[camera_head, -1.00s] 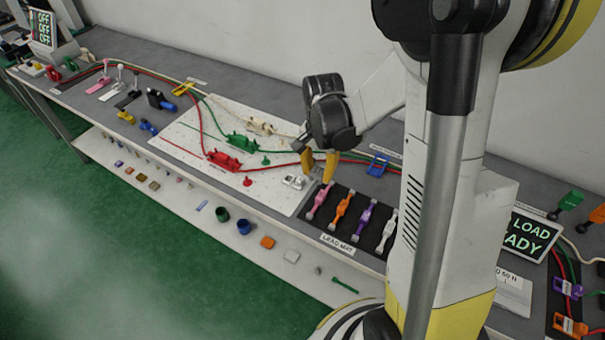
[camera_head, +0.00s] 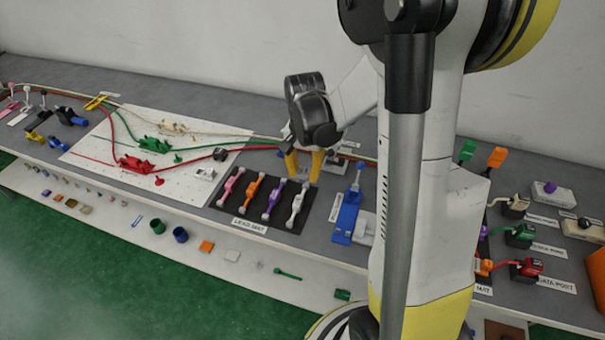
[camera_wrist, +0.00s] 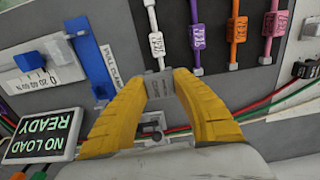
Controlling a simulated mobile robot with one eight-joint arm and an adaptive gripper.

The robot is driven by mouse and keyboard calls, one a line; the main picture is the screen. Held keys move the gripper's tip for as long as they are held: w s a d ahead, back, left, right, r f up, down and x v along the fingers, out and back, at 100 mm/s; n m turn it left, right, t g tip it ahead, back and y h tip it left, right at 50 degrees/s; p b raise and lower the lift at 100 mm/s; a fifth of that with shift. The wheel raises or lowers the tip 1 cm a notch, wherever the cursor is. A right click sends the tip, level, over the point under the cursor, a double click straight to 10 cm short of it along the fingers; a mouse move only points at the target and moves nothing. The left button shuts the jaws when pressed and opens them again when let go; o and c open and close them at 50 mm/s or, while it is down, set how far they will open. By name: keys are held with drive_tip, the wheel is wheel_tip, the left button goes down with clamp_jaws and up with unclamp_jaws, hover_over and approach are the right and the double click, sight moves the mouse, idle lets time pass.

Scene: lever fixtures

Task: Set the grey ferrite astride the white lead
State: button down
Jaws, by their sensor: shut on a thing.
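My gripper (camera_head: 304,166) has its yellow fingers pointing down behind the dark lead mat (camera_head: 232,206). In the wrist view my gripper (camera_wrist: 161,84) is shut on the grey ferrite (camera_wrist: 159,87), a small block with faint markings. In the head view the ferrite is mostly hidden by the fingers. The white lead (camera_head: 297,206) lies at the right end of the mat, beside the purple, orange and pink leads.
A blue lever fixture (camera_head: 347,217) stands right of the mat; it also shows in the wrist view (camera_wrist: 90,50). Red and green cables (camera_head: 262,147) run behind the mat. A black block (camera_head: 220,154) sits on the red cable. The white board (camera_head: 100,150) lies left.

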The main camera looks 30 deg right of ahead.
sight(303, 193)
drive_tip(key=shift+w+a, duration=0.15)
drive_tip(key=shift+w, duration=0.05)
drive_tip(key=shift+f+b, duration=1.3)
drive_tip(key=shift+f, duration=0.25)
drive_tip(key=shift+f, duration=0.2)
drive_tip(key=shift+f+b, duration=0.55)
drive_tip(key=shift+b, duration=0.1)
drive_tip(key=shift+f, duration=0.1)
drive_tip(key=shift+f+b, duration=0.65)
drive_tip(key=shift+f, duration=0.2)
drive_tip(key=shift+f+b, duration=0.4)
drive_tip(key=shift+b, duration=0.1)
